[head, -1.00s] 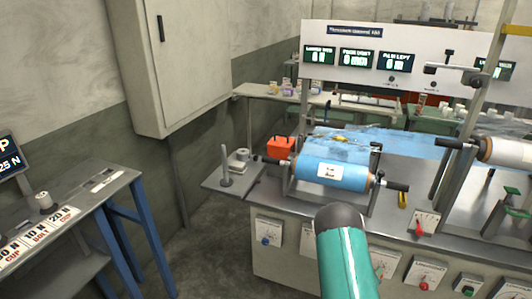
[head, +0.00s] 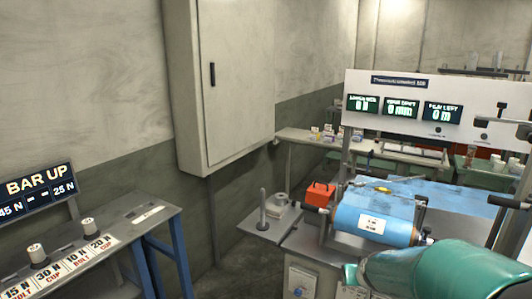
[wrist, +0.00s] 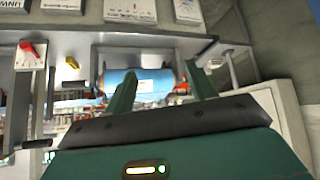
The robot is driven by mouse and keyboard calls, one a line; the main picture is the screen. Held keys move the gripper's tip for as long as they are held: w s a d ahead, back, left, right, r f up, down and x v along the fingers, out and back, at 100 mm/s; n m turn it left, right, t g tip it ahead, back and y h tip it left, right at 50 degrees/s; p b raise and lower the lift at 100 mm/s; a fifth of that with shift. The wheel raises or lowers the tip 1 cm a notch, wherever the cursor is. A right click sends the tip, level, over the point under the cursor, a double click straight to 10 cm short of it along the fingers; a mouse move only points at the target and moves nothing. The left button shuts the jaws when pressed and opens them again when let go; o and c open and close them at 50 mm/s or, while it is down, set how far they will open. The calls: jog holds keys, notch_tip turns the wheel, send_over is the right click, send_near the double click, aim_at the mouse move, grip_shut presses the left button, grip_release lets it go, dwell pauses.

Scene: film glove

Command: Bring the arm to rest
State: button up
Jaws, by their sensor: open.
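My arm, a green and dark link, shows at the lower right of the head view, in front of the machine; its gripper end is not clear there. In the wrist view my gripper (wrist: 160,95) has its two green fingers spread wide apart, with nothing between them. Beyond the fingers is the blue film roll (wrist: 140,80), which appears on its holder. In the head view the same blue roll (head: 374,222) lies on the machine, with a white label on it.
A side table (head: 95,245) with several weights and a "BAR UP" sign (head: 38,188) stands at left. A grey cabinet (head: 235,90) hangs on the wall. An orange box (head: 320,194) sits beside the roll. A small shelf (head: 265,228) holds a peg. Floor shows between table and machine.

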jog(key=s+a+r, duration=0.3)
jog(key=s, duration=0.5)
jog(key=s+a+r+g, duration=0.1)
jog(key=s+a+r, duration=0.2)
jog(key=s, duration=0.5)
jog(key=s+a+r+n+g+y, duration=0.1)
jog(key=s+a+r, duration=0.2)
jog(key=s, duration=0.6)
notch_tip(320, 180, up, 2)
jog(key=shift+r, duration=0.2)
